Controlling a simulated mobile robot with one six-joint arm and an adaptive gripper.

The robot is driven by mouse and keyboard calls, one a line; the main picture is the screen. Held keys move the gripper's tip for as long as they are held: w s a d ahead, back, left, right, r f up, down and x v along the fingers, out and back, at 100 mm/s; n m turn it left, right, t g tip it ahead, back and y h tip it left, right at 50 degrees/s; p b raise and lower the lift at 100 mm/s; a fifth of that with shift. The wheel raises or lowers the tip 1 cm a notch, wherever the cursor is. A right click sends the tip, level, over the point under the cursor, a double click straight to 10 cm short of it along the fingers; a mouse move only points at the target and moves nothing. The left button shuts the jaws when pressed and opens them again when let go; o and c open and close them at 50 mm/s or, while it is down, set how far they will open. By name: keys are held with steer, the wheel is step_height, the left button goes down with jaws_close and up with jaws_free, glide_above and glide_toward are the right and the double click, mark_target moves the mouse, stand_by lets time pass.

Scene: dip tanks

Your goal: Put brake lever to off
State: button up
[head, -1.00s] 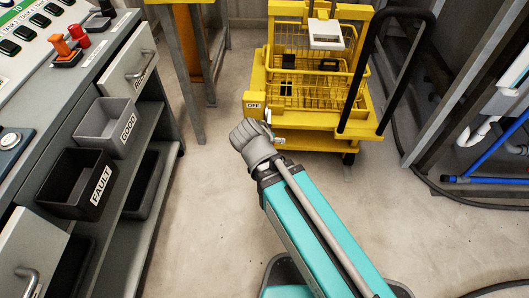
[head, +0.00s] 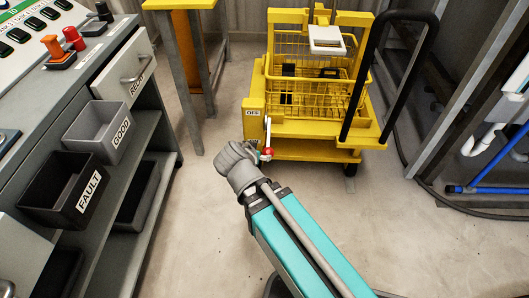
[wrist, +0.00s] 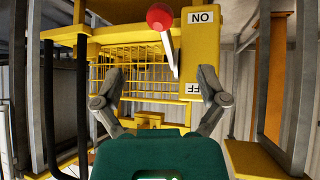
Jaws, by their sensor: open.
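The brake lever (wrist: 171,52) is a pale shaft with a red ball knob (wrist: 160,17), mounted on the yellow cart's post. In the wrist view, which shows the labels upside down, its knob end lies beside the ON label (wrist: 200,17). The OFF label (wrist: 193,89) is partly hidden by a finger. In the head view the knob (head: 267,153) hangs below the OFF label (head: 252,112). My gripper (wrist: 163,76) is open and empty, its fingers spread either side of the lever's line, the knob beyond the tips. In the head view my wrist hides most of the gripper.
The yellow cart (head: 322,129) carries a wire basket and has a black push handle (head: 404,88). A grey bench at left holds a FAULT bin (head: 62,190) and a GOOD bin (head: 103,132). Blue pipes (head: 490,174) and a metal frame stand at right. The floor between is clear.

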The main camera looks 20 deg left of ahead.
mark_target(265, 152)
steer(key=shift+b+x, duration=4.7)
steer(key=shift+x, duration=2.05)
steer(key=c, duration=1.2)
steer(key=shift+a, duration=0.7)
steer(key=shift+c, duration=0.2)
steer(key=shift+d, duration=0.3)
jaws_close()
steer(key=shift+s+r, duration=0.1)
